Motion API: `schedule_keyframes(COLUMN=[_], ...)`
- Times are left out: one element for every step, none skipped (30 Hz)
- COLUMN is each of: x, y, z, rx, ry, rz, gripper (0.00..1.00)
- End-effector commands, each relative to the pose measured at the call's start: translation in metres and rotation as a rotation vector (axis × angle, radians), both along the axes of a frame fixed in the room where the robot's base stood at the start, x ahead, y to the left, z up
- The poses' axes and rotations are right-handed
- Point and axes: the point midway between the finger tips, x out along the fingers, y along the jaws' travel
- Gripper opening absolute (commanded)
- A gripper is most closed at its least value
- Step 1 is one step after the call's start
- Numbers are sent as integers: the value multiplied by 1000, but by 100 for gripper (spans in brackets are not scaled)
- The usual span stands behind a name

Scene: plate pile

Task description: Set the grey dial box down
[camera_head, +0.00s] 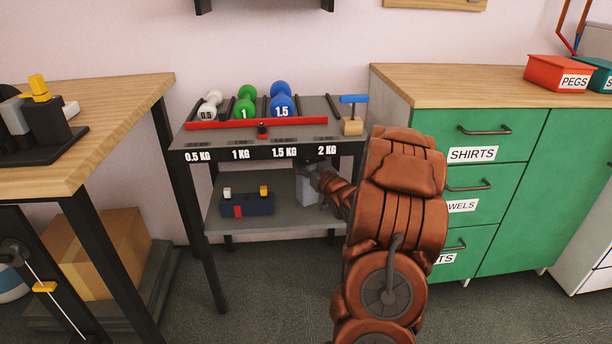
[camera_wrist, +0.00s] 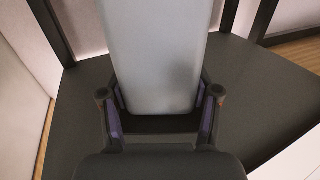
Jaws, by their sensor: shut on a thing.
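The grey dial box (camera_head: 307,190) is in the lower part of the dumbbell stand, at the right of its lower shelf (camera_head: 270,224). In the wrist view the box (camera_wrist: 158,60) is a tall, pale grey block between the fingers. My gripper (camera_wrist: 158,118) is shut on it. In the head view my gripper (camera_head: 312,170) reaches in under the top shelf from the right, partly hidden by the stand's edge and my arm. The box's dial is not visible. I cannot tell whether its bottom touches the shelf.
A dark blue box (camera_head: 247,205) with small blocks sits left on the lower shelf. White, green and blue dumbbells (camera_head: 245,104) lie in the red rack above. A blue-handled wooden block (camera_head: 352,118) stands at the top right. The green drawer cabinet (camera_head: 470,130) is close on the right.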

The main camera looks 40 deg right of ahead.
Motion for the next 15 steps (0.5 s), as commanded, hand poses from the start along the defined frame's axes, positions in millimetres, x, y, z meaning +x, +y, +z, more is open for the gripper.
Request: schedule_keyframes(x=[5,7,8,9,9,9,9,9,9,9,9,9,9,9,9], y=[0,0,-1,-1,-1,-1,-1,-1,-1,-1,-1,-1,-1,-1,-1], z=[1,1,0,0,-1,-3,-5,-8,-13,-18,-22,-28,-32,-34,-37], rx=[-2,-2,-2,-2,-2,-1,-1,0,0,0,1,1,1,1,1], ry=[-5,-4,-4,-3,-3,-2,-2,-1,0,0,1,1,1,1,1], rz=[2,2,1,1,0,0,0,0,0,0,0,0,1,0,1], gripper=[0,0,0,0,0,0,0,0,0,0,0,0,0,0,0])
